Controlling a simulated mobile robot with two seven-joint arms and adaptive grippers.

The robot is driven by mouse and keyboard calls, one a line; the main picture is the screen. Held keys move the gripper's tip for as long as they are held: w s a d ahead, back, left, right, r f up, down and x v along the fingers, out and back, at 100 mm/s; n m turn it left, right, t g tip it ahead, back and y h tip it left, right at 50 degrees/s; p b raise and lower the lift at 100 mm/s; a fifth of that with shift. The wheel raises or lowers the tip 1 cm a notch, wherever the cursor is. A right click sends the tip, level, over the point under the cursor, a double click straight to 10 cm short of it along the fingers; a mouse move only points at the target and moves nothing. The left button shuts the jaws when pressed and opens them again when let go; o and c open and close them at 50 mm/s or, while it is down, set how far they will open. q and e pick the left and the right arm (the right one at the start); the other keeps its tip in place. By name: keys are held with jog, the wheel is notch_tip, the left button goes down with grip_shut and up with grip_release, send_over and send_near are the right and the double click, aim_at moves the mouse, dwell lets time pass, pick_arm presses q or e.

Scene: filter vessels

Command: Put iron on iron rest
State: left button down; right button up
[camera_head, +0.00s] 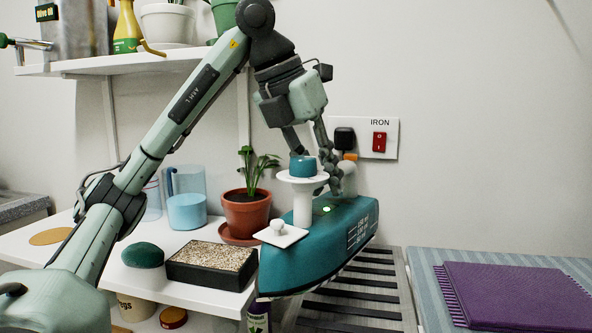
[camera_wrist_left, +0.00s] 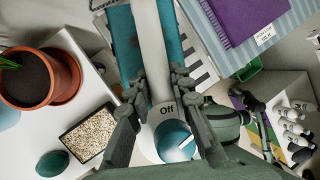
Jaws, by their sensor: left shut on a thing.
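The teal iron (camera_head: 315,245) has a white handle and a white knob plate at its front. My left gripper (camera_head: 320,178) is shut on its handle from above. In the left wrist view the gripper (camera_wrist_left: 162,100) has its fingers on either side of the white handle (camera_wrist_left: 152,55), beside a dial marked Off. The slatted iron rest (camera_head: 355,300) lies under the iron. Whether the sole touches the slats is hard to tell. A dark jointed part at the right of the wrist view may be my right gripper (camera_wrist_left: 258,115); its jaws are unclear.
Left of the iron, a white shelf holds a potted plant (camera_head: 246,210), a gravel tray (camera_head: 212,265), a green stone (camera_head: 142,255) and a blue jug (camera_head: 186,210). Right is a striped board (camera_head: 430,280) with a purple cloth (camera_head: 515,293). An IRON switch panel (camera_head: 388,150) is on the wall.

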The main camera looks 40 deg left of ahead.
aim_at(344, 209)
pick_arm(q)
jog(key=w, duration=0.1)
jog(key=w+d+f, duration=0.1)
jog(key=w+f, duration=0.1)
jog(key=shift+w+d, duration=0.25)
jog(key=shift+w+d+f, duration=0.15)
jog(key=shift+w+f, duration=0.05)
jog(key=shift+w, duration=0.1)
notch_tip(344, 209, down, 4)
jog(key=shift+r, duration=0.2)
jog(key=shift+f, duration=0.2)
pick_arm(e)
jog(key=shift+w+r, duration=0.15)
jog(key=shift+r, duration=0.35)
jog(key=shift+w+r, duration=0.15)
jog(key=shift+r, duration=0.35)
pick_arm(q)
jog(key=shift+b, duration=0.3)
pick_arm(e)
jog(key=shift+s+f, duration=0.1)
jog(key=shift+s, duration=0.05)
pick_arm(q)
jog(key=shift+f, duration=0.1)
jog(key=c, duration=1.4)
grip_release()
jog(key=shift+f, duration=0.1)
jog(key=shift+c, duration=0.2)
jog(key=shift+o, duration=0.4)
pick_arm(e)
jog(key=shift+s, duration=0.25)
